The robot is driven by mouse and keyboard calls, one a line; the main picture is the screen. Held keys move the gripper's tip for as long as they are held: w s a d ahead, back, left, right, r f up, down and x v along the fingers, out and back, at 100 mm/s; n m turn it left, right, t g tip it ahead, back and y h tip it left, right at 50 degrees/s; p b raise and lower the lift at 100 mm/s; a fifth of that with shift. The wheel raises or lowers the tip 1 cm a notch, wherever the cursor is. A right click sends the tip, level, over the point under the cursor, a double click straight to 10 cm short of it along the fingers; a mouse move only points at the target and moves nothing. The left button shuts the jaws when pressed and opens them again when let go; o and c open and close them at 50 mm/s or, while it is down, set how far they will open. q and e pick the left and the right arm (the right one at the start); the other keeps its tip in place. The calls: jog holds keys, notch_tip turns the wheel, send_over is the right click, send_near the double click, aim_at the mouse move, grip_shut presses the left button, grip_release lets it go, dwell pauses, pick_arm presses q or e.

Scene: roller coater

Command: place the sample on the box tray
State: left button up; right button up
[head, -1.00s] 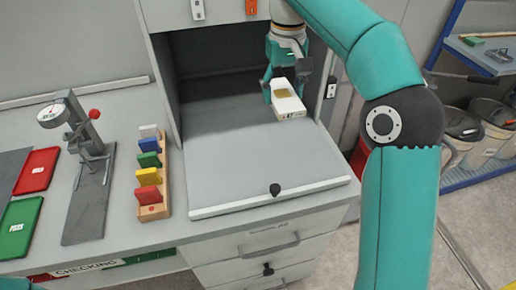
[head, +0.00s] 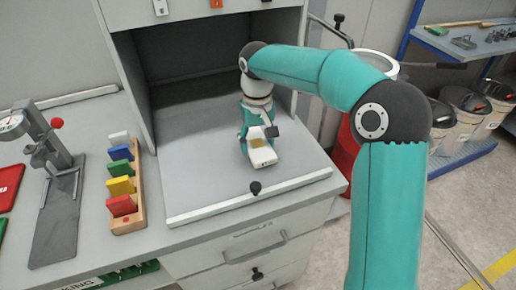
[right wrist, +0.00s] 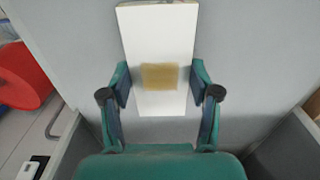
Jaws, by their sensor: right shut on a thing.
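The sample is a flat white panel (head: 262,157) with a tan square patch, seen in the head view over the grey box tray (head: 205,185). In the right wrist view the panel (right wrist: 160,35) lies lengthwise between the fingers. My right gripper (head: 258,138) is shut on its two sides; it also shows in the right wrist view (right wrist: 160,88). The tray has a pale front rim and a black knob. I cannot tell whether the panel touches the tray. My left gripper is not in view.
The open box (head: 190,70) has side walls close to the right arm. A wooden rack (head: 128,195) of coloured blocks and a gauge stand (head: 58,190) are left of the tray. A red drum (head: 343,150) stands at right. The tray around the panel is clear.

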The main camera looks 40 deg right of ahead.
aim_at(258, 144)
jog(key=shift+f, duration=1.45)
jog(key=o, duration=1.2)
jog(key=shift+f, duration=0.1)
jog(key=shift+c, duration=0.2)
notch_tip(258, 144, up, 12)
jog(key=p, duration=0.1)
